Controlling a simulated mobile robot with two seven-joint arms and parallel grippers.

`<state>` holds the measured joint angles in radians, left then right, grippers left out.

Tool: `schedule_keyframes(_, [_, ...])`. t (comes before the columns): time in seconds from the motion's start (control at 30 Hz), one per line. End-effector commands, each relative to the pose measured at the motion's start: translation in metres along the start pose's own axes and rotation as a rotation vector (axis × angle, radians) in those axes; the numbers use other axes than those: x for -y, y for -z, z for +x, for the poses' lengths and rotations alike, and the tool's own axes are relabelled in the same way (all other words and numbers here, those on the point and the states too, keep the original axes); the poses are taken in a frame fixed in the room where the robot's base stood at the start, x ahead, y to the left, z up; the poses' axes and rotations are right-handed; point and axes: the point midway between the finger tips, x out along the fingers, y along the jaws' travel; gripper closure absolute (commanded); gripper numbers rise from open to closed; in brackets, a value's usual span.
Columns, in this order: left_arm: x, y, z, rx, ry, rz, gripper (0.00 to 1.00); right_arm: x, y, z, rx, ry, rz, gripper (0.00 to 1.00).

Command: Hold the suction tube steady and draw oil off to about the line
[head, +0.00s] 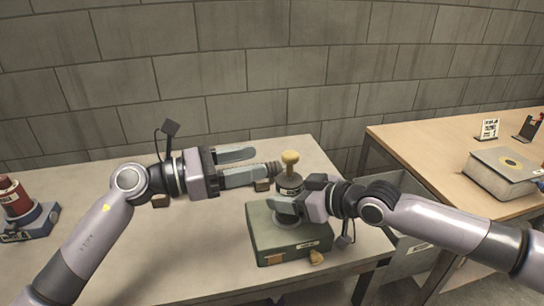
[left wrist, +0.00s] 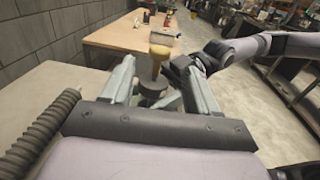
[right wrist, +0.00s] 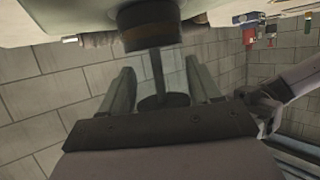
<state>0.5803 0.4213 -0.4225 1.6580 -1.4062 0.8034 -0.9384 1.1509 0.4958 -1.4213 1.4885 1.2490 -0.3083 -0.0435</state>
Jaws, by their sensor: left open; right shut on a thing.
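The pump has a yellow knob (head: 290,157) above a dark collar (head: 289,181). It stands upright on a green case (head: 262,236) on the grey table. My right gripper (head: 284,203) is shut on the pump body below the collar, hiding part of it. The right wrist view shows a dark rod (right wrist: 157,68) between its fingers. My left gripper (head: 261,162) is open and empty, left of the knob. In the left wrist view the knob (left wrist: 158,60) appears between its spread fingers. A dark ribbed tube (left wrist: 42,132) lies beside that gripper. I cannot make out a line.
A red and blue device (head: 22,212) stands at the table's left. A grey bin (head: 408,245) sits in the gap right of the table. A wooden table (head: 430,150) at the right bears a grey box (head: 500,172). A block wall closes off the back.

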Motion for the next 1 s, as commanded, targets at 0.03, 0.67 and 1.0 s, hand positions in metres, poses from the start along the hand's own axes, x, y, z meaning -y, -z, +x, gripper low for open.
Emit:
schedule_keyframes(0.03, [0.0, 0.0, -0.009, -0.002, -0.001, 0.001, 0.41, 0.0, 0.0, 0.0, 0.001, 0.001, 0.0, 0.74])
schedule_keyframes(0.67, [0.0, -0.001, -0.033, 0.001, 0.001, 0.0, 0.41, 0.001, 0.0, 0.0, 0.0, 0.001, 0.0, 0.74])
schedule_keyframes(1.0, [0.0, -0.001, -0.033, 0.001, 0.0, 0.0, 0.41, 0.001, 0.0, 0.0, 0.0, 0.001, 0.0, 0.74])
